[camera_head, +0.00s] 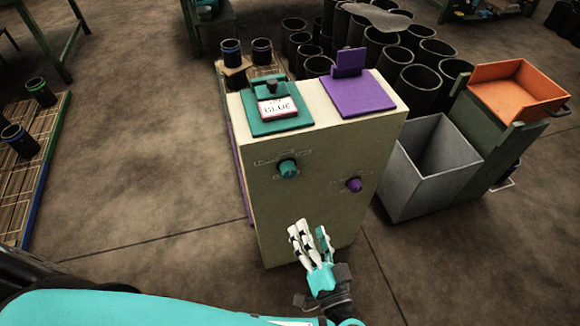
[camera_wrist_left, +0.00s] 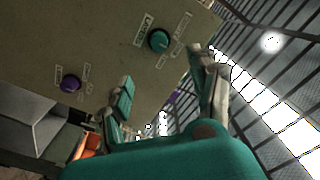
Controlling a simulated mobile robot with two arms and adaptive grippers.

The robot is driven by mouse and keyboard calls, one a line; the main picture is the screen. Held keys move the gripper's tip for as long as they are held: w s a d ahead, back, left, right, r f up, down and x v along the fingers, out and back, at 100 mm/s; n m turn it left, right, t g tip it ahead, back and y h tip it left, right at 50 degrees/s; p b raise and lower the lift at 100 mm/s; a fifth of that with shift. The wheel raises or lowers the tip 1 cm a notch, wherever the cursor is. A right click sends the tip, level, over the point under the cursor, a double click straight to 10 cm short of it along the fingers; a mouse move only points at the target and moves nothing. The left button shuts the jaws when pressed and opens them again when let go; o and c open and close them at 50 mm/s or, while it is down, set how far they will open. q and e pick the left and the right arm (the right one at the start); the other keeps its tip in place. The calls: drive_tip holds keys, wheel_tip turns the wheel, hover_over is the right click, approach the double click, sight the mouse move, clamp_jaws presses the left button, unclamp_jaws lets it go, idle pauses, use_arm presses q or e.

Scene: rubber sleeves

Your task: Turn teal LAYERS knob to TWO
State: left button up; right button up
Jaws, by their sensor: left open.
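The teal LAYERS knob (camera_head: 288,169) is on the upper left of the front face of the cream cabinet (camera_head: 300,215). In the left wrist view the teal knob (camera_wrist_left: 159,41) has small labels around it, too blurred to read fully. A purple knob (camera_head: 353,185) sits lower to its right; it also shows in the left wrist view (camera_wrist_left: 70,84). My left gripper (camera_head: 310,240) is open and empty in front of the cabinet, below the teal knob and apart from it. In the left wrist view its fingers (camera_wrist_left: 165,95) are spread below the teal knob. My right gripper is not in view.
A grey bin (camera_head: 433,165) and an orange tray (camera_head: 518,90) stand at the right. Several black sleeves stand behind.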

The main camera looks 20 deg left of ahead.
sight(290, 175)
use_arm(q)
drive_tip(key=p+x, duration=0.2)
drive_tip(key=x, duration=1.4)
drive_tip(key=shift+w+a+f, duration=0.1)
drive_tip(key=shift+w+a, duration=0.1)
drive_tip(key=shift+w, duration=0.1)
drive_tip(key=c, duration=1.2)
drive_tip(key=shift+o, duration=0.2)
drive_tip(key=shift+m, duration=0.3)
drive_tip(key=m+p, duration=0.1)
drive_tip(key=m, duration=0.3)
drive_tip(key=shift+m+p, duration=0.8)
drive_tip(key=shift+m, duration=1.4)
